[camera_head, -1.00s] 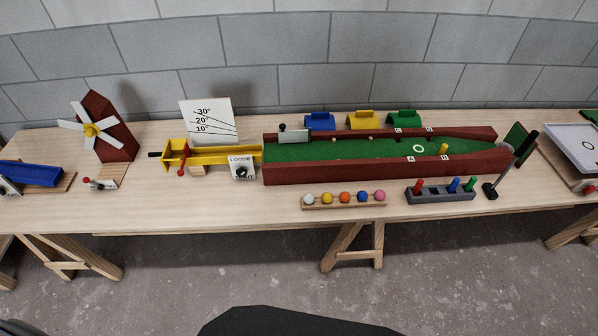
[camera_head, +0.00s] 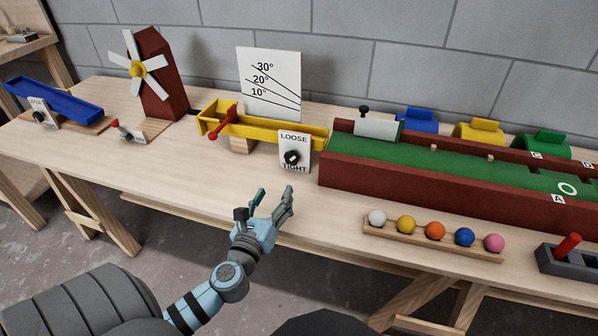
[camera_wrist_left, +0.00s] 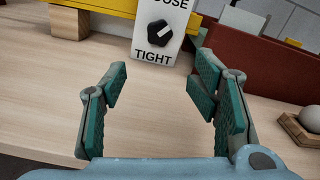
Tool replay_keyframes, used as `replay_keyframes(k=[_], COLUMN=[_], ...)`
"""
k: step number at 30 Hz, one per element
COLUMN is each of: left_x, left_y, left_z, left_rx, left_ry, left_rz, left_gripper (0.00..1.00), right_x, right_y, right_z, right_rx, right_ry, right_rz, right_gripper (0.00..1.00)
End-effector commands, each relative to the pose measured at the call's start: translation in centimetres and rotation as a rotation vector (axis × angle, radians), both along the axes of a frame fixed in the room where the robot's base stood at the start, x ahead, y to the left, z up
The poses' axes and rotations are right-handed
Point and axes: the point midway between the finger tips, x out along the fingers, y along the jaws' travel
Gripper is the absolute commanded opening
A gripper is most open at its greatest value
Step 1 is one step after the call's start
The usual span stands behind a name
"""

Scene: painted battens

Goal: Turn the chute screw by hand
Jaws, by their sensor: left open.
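The chute screw is a black knob (camera_head: 291,157) on a white plate (camera_head: 294,140) marked LOOSE above and TIGHT below, beside the yellow chute (camera_head: 268,127). In the left wrist view the knob (camera_wrist_left: 159,33) sits at the top, ahead of and between the fingers, with a light pointer line toward the upper right. My left gripper (camera_head: 272,197) is open and empty, short of the knob and not touching it. Its fingers also show in the left wrist view (camera_wrist_left: 160,95). An angle board (camera_head: 268,85) marked 10°, 20° and 30° stands behind the chute. My right gripper is not in view.
A red-walled green lane (camera_head: 440,175) stands right of the plate. A rack of coloured balls (camera_head: 435,238) lies at the front right. A windmill (camera_head: 158,75) and a blue trough (camera_head: 55,97) stand left. Bare table (camera_head: 215,165) lies before the chute.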

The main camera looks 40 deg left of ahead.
Motion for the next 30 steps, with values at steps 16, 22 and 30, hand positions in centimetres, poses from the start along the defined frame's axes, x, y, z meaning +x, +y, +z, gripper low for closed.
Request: replay_keyframes(k=[16, 22, 30], left_x=[12.0, 12.9, 12.8], left_y=[4.1, 4.5, 4.5], left_z=[0.0, 0.0, 0.1], left_rx=[0.005, 0.006, 0.006], left_ry=[0.001, 0.004, 0.004], left_rz=[-0.001, -0.001, -0.002], left_gripper=[0.55, 0.55, 0.35], right_x=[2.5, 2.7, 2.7], right_y=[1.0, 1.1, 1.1], right_z=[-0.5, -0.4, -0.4], right_rx=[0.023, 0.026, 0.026], right_ry=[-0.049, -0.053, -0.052], right_rz=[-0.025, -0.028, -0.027], right_gripper=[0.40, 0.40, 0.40])
